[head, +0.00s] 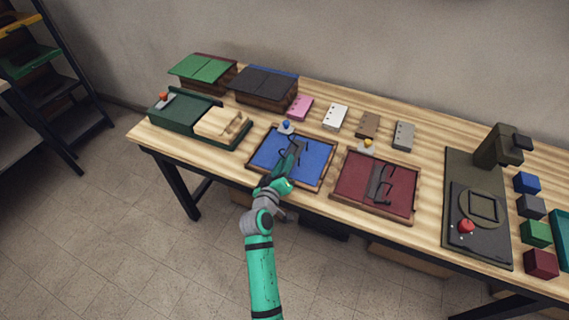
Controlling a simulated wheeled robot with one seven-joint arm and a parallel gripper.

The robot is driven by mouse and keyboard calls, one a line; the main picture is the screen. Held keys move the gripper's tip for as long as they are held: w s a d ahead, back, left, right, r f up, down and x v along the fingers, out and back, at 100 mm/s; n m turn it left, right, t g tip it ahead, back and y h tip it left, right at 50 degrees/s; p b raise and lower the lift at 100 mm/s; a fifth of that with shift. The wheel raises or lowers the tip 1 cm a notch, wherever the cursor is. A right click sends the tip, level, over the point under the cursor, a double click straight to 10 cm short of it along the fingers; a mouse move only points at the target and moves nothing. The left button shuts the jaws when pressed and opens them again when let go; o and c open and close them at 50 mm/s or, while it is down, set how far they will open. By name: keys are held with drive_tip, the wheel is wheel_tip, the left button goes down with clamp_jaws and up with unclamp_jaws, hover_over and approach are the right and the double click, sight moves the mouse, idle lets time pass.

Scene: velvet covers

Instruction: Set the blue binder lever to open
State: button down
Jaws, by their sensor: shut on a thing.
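The blue binder (268,151) lies open and flat on the table, a blue panel in a wooden frame. A small blue knob (286,126) stands at its back edge. The dark lever (305,153) is near the middle of the blue panel and is partly hidden by my arm. My gripper (297,148) reaches in from the front and is shut on the lever. The fingertips are small and dark here, so the exact hold and the lever's angle are hard to see.
A red binder (348,187) with a dark lever and yellow knob lies to the right. A green unit with a wooden block (222,123) is to the left. A dark machine (460,185) stands at the right.

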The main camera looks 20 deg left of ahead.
drive_tip(key=shift+d+f, duration=0.25)
drive_tip(key=shift+f, duration=0.25)
drive_tip(key=c, duration=1.7)
unclamp_jaws()
drive_tip(key=shift+o, duration=1.2)
drive_tip(key=shift+r, duration=0.1)
drive_tip(key=shift+a+r, duration=0.1)
drive_tip(key=shift+r, duration=0.1)
drive_tip(key=s+r, duration=0.1)
drive_tip(key=s, duration=0.9)
drive_tip(key=shift+s+d+r, duration=0.3)
drive_tip(key=shift+d+r, duration=0.05)
drive_tip(key=shift+d, duration=0.05)
